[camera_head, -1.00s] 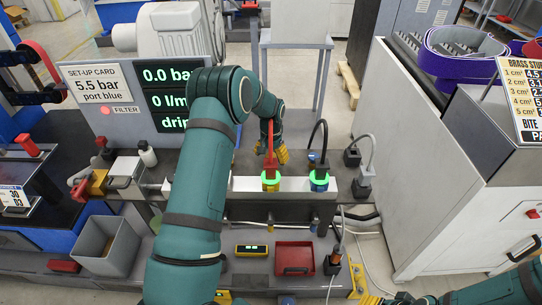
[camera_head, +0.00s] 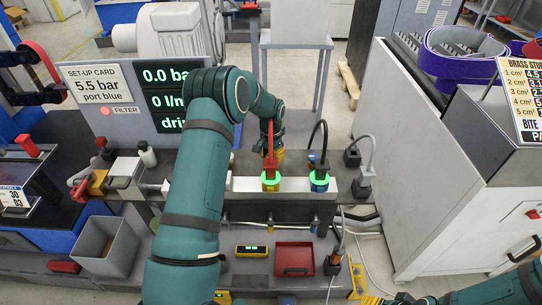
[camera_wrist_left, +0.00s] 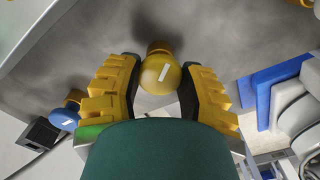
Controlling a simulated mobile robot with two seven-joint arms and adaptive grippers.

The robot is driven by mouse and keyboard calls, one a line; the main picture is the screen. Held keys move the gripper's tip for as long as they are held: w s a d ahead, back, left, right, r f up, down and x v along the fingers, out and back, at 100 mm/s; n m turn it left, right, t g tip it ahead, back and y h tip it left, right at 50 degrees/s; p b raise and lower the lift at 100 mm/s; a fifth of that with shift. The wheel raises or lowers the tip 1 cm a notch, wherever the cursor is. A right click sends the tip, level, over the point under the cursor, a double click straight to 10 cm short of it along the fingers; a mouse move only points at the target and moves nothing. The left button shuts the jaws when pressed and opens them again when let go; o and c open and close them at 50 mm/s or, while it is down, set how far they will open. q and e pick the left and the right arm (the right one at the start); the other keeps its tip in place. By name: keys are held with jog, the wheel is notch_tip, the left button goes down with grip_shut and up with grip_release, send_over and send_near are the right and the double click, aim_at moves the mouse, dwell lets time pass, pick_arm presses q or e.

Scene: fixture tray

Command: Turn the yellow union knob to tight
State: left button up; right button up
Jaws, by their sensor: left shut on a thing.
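The yellow union knob (camera_wrist_left: 158,76) is a round yellow ball with a short slanted white mark, seen in the left wrist view. My left gripper (camera_wrist_left: 160,88) is shut on it, with one yellow finger on each side. In the head view my left gripper (camera_head: 273,156) points down behind the grey bar, and it hides the knob there. A yellow port (camera_head: 271,181) with a glowing green ring and a red lever-like part stands on the bar just in front. My right gripper (camera_head: 371,299) shows only partly at the bottom edge, so its opening is unclear.
A blue knob (camera_wrist_left: 63,118) is left of the yellow one in the wrist view. A blue port (camera_head: 319,181) with a green ring and black hose stands to the right. The display (camera_head: 178,95) reads 0.0 bar. A red tray (camera_head: 294,258) and grey bin (camera_head: 105,246) sit in front.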

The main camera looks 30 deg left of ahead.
aim_at(271, 156)
pick_arm(q)
jog(key=m, duration=0.4)
jog(key=shift+m, duration=1.8)
jog(key=o, duration=1.2)
notch_tip(271, 156, up, 12)
